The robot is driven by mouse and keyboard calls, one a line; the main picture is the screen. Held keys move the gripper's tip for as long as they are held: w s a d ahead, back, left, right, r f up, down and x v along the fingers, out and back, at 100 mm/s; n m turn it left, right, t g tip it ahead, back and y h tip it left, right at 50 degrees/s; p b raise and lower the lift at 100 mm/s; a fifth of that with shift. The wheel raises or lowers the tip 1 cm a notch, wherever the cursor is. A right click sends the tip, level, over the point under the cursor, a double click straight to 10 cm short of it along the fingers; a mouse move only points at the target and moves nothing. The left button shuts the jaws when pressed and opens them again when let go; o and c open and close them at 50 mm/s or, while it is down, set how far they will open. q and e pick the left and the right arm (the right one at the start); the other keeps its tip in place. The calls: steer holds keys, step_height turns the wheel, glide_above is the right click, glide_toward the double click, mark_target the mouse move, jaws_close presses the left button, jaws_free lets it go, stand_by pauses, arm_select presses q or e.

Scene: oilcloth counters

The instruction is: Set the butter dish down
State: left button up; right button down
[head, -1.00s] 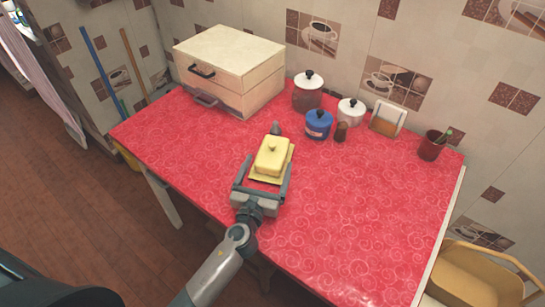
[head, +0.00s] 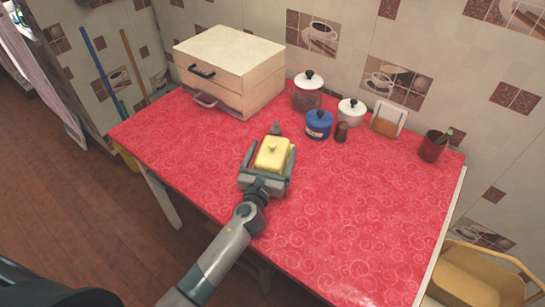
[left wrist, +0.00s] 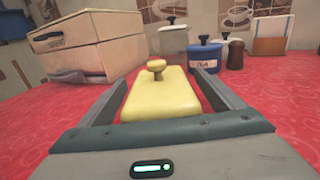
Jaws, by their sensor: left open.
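The yellow butter dish (head: 272,153), with a round knob on its lid, stands upright on the red oilcloth table (head: 340,220). It also shows in the left wrist view (left wrist: 160,95), between the two fingers. My left gripper (head: 269,158) is open, with one finger along each side of the dish. In the left wrist view a red strip of cloth shows between the lid and the right finger. Whether either finger touches the dish's base I cannot tell. The near lower part of the dish is hidden by the gripper. My right gripper is not in view.
A cream bread box (head: 228,65) stands at the back left. The front right is clear.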

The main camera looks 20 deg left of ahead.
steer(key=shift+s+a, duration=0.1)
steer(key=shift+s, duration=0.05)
arm_select(q)
steer(key=shift+c, duration=0.4)
steer(key=c, duration=1.5)
steer(key=shift+c, duration=0.7)
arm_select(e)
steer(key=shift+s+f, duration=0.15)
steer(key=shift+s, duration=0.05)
arm_select(q)
steer(key=shift+r, duration=0.15)
